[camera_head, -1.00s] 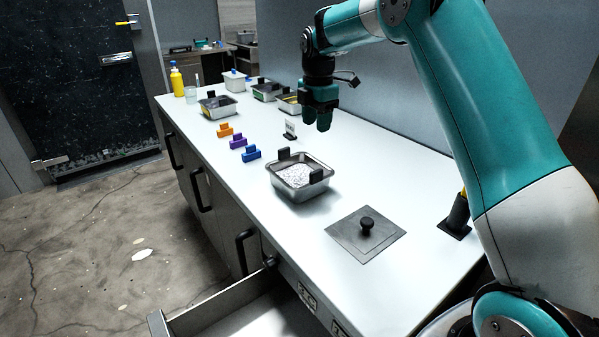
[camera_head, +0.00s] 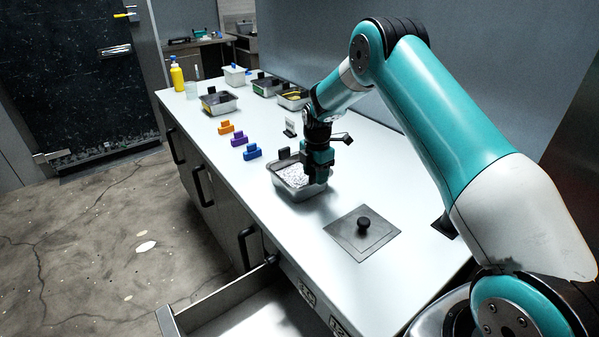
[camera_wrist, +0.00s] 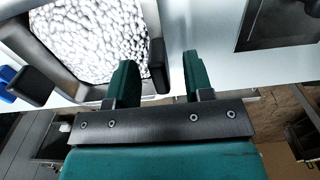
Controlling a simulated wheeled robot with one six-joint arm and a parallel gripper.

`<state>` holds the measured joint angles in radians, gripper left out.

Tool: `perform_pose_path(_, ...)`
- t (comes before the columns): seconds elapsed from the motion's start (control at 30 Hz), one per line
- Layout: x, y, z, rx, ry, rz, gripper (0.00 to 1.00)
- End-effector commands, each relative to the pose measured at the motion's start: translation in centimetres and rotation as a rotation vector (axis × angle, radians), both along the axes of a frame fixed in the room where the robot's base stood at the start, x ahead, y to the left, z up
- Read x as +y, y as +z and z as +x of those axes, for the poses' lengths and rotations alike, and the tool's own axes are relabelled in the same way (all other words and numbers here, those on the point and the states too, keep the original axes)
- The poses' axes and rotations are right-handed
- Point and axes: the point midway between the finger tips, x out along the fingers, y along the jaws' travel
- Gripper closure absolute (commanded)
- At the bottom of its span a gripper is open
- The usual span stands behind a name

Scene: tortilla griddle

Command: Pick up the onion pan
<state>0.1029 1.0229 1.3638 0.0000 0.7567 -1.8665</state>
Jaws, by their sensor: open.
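The onion pan (camera_head: 301,190) is a small metal pan filled with white chopped bits, with black grips at two ends. It stands on the white counter (camera_head: 262,214). My gripper (camera_head: 316,178) is low over the pan's right end, partly hiding it. In the wrist view the pan (camera_wrist: 68,84) lies at upper left, and one black grip (camera_wrist: 158,66) shows between the two green fingers of my open gripper (camera_wrist: 157,78). The other black grip (camera_wrist: 30,86) is at the pan's left. I cannot tell whether a finger touches the pan.
Blue, purple and orange blocks (camera_head: 252,151) sit left of the pan. A flat plate with a black knob (camera_head: 363,224) lies in the counter in front. More pans (camera_head: 219,103) and a yellow bottle (camera_head: 177,75) stand farther back. An open drawer (camera_head: 235,310) juts out below.

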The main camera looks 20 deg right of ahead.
Motion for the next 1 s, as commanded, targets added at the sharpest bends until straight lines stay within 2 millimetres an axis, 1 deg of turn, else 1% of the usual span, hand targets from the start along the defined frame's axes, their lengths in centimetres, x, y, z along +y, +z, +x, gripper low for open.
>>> perform_pose_path(0.1, 0.0, -1.2, 0.0, 0.0, 0.0, 0.0, 0.53)
perform_pose_path(0.17, 0.0, -1.7, 0.0, -0.001, 0.0, 0.0, 0.53)
perform_pose_path(0.37, 0.0, -1.9, 0.1, -0.003, 0.0, 0.0, 0.53)
perform_pose_path(0.4, 0.0, -1.9, 0.1, -0.002, 0.0, -0.001, 0.55)
perform_pose_path(0.47, 0.0, -1.9, 0.1, -0.002, 0.0, -0.001, 0.69)
perform_pose_path(0.5, 0.0, -1.9, 0.1, -0.002, 0.0, -0.001, 0.78)
perform_pose_path(0.6, 0.0, -1.8, 0.1, -0.002, 0.0, -0.001, 1.0)
perform_pose_path(1.0, 0.0, -1.7, 0.1, -0.005, -0.001, -0.001, 1.0)
